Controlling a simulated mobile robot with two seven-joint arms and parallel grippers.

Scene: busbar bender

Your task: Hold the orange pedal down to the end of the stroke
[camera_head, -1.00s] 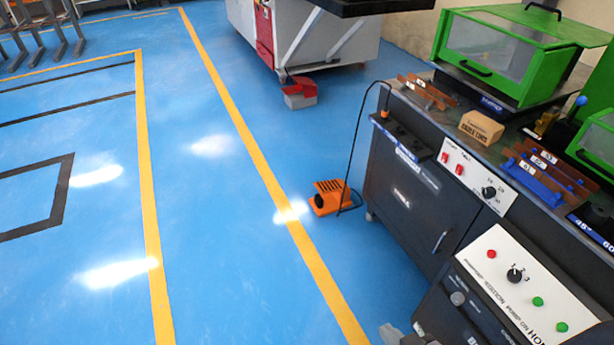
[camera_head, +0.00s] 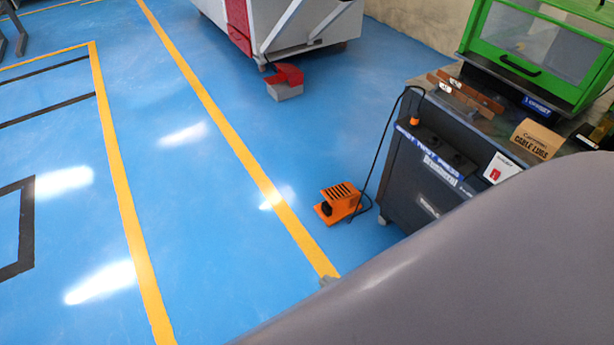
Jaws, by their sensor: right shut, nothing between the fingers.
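The orange pedal (camera_head: 340,203) stands on the blue floor, just right of the yellow line and left of the dark cabinet. It has a slotted orange hood with a dark opening on its left side, and a black cable runs up from it to the bench. The tread under the hood is hard to make out. My left gripper is not in view.
The dark cabinet (camera_head: 425,180) stands right of the pedal, with copper bars (camera_head: 466,93), a cable lug box (camera_head: 537,139) and a green-framed guard (camera_head: 540,50) on top. A red pedal (camera_head: 285,80) sits by the white machine (camera_head: 310,30). The floor to the left is clear.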

